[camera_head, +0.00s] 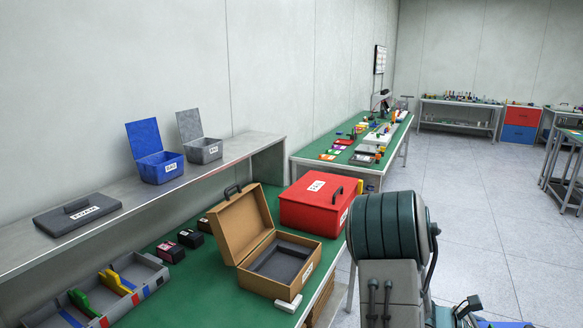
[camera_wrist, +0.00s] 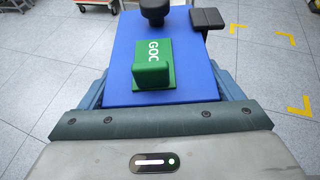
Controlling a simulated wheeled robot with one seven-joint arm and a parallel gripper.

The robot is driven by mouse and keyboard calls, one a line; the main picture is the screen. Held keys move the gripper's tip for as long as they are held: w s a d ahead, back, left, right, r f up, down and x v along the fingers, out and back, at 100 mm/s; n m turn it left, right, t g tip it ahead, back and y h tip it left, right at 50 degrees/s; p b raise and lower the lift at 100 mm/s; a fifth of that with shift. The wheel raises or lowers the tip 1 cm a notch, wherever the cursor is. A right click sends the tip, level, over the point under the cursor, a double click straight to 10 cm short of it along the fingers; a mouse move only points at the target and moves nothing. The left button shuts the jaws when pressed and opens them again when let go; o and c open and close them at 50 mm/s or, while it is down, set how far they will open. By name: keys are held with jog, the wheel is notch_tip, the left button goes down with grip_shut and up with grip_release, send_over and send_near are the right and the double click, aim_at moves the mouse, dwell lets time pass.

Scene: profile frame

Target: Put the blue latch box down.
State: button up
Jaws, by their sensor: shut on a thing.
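The blue latch box (camera_wrist: 205,66) fills the middle of the wrist view, with a flat blue face, a green angled piece lettered "GOC", a black round knob and a dark tab at its far right. My gripper (camera_wrist: 165,92) is shut on it, with grey-blue finger parts showing along both sides. Grey tiled floor shows around the box in that view. In the head view only a sliver of blue (camera_head: 506,324) shows at the bottom edge beside my arm, and most of the box is out of frame.
The green bench (camera_head: 150,300) holds an open brown case (camera_head: 228,228), a red box (camera_head: 316,202), a grey tray (camera_head: 128,274) and small dark boxes. A shelf (camera_head: 120,193) behind holds a blue open bin (camera_head: 161,170), a grey bin and a dark case.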

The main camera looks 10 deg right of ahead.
jog(key=w+a+r+n+t, duration=0.1)
jog(key=w+a+n+t, duration=0.95)
jog(key=w+a, duration=0.65)
jog(key=w+a+r+n+t+y, duration=0.1)
jog(key=w+a+n+t+y, duration=0.2)
jog(key=a, duration=0.8)
jog(key=w+a+r+n+t+y, duration=0.1)
jog(key=w+a+n+t+y, duration=0.2)
jog(key=a, duration=0.8)
jog(key=n+t+y, duration=0.1)
jog(key=y, duration=0.1)
jog(key=shift+w+a+n+y, duration=0.3)
jog(key=shift+w+a+n, duration=0.05)
jog(key=shift+w, duration=0.05)
jog(key=shift+d+r, duration=0.15)
